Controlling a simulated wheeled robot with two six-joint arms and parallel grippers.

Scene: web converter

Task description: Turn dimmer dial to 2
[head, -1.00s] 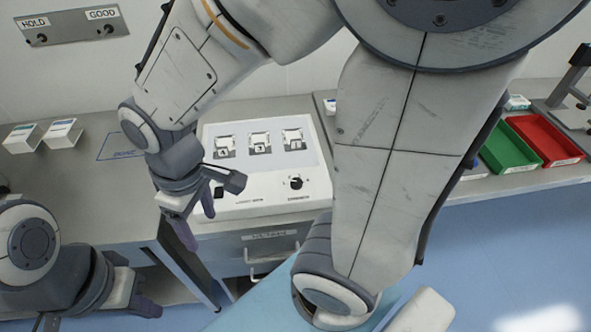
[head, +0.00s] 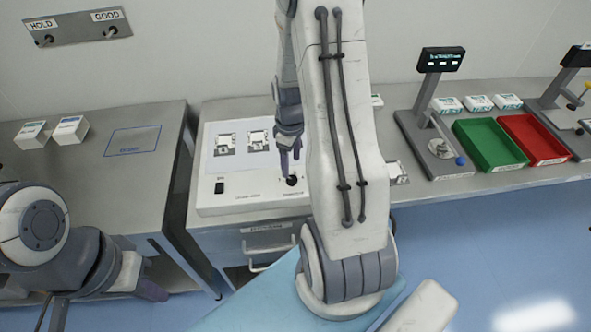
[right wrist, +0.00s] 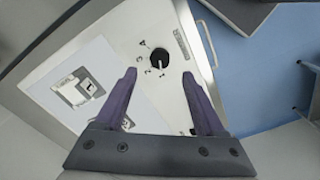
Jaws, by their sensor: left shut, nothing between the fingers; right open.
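The black dimmer dial (head: 291,180) is on the front right of a white control box (head: 240,202). In the right wrist view the dial (right wrist: 160,60) appears between and just beyond my right fingertips. Small marks ring it, but I cannot read its setting. My right gripper (head: 290,164) points down just above the dial, and in the right wrist view (right wrist: 159,75) it is open with nothing between its purple fingers. I cannot tell whether a finger touches the dial. My left gripper (head: 152,291) is shut and empty at the lower left, away from the box.
The box also has a black switch (head: 219,187) and square pieces on its panel; my right arm hides its right side. A green tray (head: 490,165), a red tray (head: 534,140) and a display stand (head: 442,60) are to the right. A blue-outlined area (head: 132,140) on the left bench is clear.

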